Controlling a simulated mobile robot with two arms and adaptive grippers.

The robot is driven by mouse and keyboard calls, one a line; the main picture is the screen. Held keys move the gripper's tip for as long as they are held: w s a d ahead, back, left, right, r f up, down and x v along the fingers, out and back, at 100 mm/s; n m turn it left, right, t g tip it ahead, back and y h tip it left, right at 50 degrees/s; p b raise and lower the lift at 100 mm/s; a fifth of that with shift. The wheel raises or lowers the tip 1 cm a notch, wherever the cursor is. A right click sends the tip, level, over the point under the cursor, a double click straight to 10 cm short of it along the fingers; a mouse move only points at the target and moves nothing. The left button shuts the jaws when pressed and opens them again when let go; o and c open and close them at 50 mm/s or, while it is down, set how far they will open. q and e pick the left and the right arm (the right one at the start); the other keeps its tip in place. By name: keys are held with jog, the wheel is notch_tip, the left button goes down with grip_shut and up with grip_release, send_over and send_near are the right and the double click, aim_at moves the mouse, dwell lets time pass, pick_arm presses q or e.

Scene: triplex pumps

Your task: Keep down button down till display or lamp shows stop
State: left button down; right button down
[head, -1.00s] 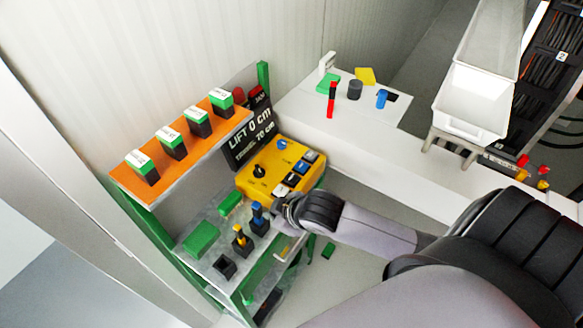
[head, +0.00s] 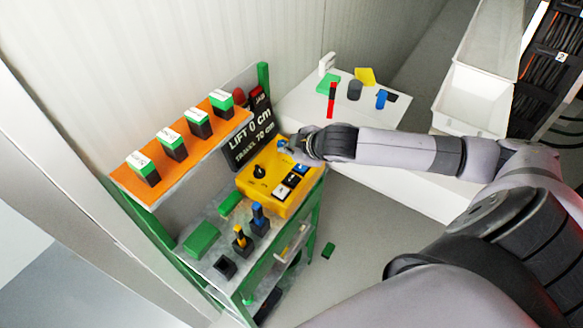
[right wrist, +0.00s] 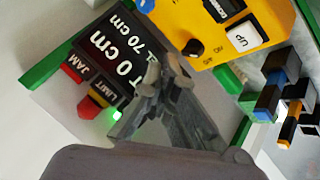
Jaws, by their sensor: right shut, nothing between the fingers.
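The yellow control box (head: 262,187) sits on the shelf unit and carries several buttons and a black knob (head: 259,172). In the right wrist view a white UP button (right wrist: 241,36) and a dark button (right wrist: 222,10) with partly cut-off lettering show. The black display (head: 250,138) reads LIFT 0 cm, TRAVEL 70 cm.
An orange shelf (head: 180,160) with several labelled blocks stands at the left. Blue and yellow switches (head: 258,217) stand on the grey shelf before the box. A white table (head: 345,115) with small items is behind. Grey floor shows at the right.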

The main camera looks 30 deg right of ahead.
jog(key=b, duration=0.7)
send_over(290, 180)
notch_tip(290, 180, down, 6)
jog(key=shift+w+f, duration=0.1)
jog(key=shift+f, duration=0.15)
notch_tip(290, 180, down, 2)
jog(key=shift+f+b, duration=0.1)
jog(key=shift+b, duration=0.45)
jog(key=shift+f, duration=0.1)
jog(key=shift+f, duration=0.35)
jog(key=shift+f, duration=0.55)
dwell(0.9)
dwell(2.8)
jog(key=shift+r+p, duration=0.95)
jog(key=shift+p, duration=0.05)
